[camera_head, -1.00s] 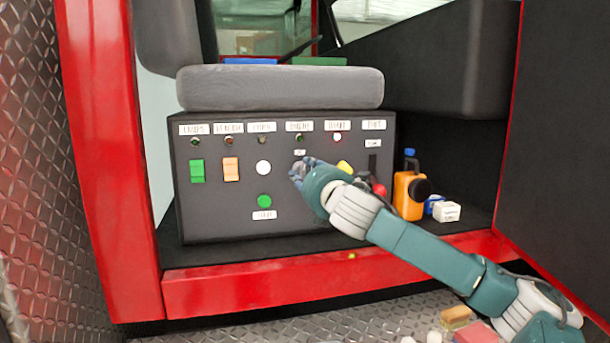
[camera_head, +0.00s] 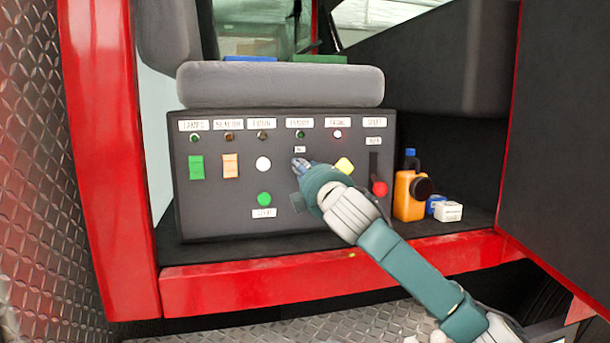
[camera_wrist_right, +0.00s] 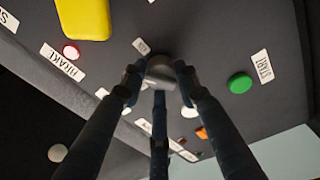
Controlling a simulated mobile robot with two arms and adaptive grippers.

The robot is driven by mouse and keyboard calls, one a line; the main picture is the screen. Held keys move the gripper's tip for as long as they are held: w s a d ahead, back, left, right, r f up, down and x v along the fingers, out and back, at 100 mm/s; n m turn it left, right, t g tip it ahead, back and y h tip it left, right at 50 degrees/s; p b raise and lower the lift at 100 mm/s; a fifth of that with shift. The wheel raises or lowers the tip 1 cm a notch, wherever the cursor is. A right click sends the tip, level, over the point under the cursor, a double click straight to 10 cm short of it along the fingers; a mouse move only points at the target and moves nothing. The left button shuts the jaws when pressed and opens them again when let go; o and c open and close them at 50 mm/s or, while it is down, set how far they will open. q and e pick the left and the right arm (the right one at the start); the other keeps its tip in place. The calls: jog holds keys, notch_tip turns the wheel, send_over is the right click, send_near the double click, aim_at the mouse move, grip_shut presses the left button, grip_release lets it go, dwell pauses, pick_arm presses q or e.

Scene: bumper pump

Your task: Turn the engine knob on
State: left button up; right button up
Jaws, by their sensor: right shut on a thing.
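The engine knob is a small rounded grey knob (camera_wrist_right: 162,70) at the centre of the right wrist view. My right gripper (camera_head: 298,163) is at the front of the dark control panel (camera_head: 225,218), below the engine label (camera_head: 298,123). In the right wrist view its fingers (camera_wrist_right: 160,80) are closed around the knob. In the head view the gripper hides most of the knob, so its turned angle cannot be told. The small engine lamp (camera_head: 299,134) above looks dark. My left gripper is not in view.
Green (camera_head: 196,167) and orange (camera_head: 230,166) switches are farther left. An orange bottle (camera_head: 408,195) and small white box (camera_head: 448,211) stand right of the panel.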

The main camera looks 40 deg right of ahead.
jog(key=shift+w+f+m+h+b, duration=0.1)
jog(key=shift+m+h, duration=0.05)
jog(key=shift+m, duration=1.05)
jog(key=shift+s+f+m+h+b, duration=0.1)
jog(key=shift+f+m+h, duration=0.1)
jog(key=shift+m, duration=1)
jog(key=shift+w+f+m+h+b, duration=0.1)
jog(key=shift+m+h, duration=0.05)
jog(key=shift+m, duration=1.05)
jog(key=shift+a, duration=0.1)
jog(key=o, duration=1.1)
jog(key=shift+o, duration=0.2)
jog(key=shift+r, duration=0.1)
jog(key=r+v, duration=0.1)
jog(key=v, duration=1.1)
jog(key=shift+f, duration=0.35)
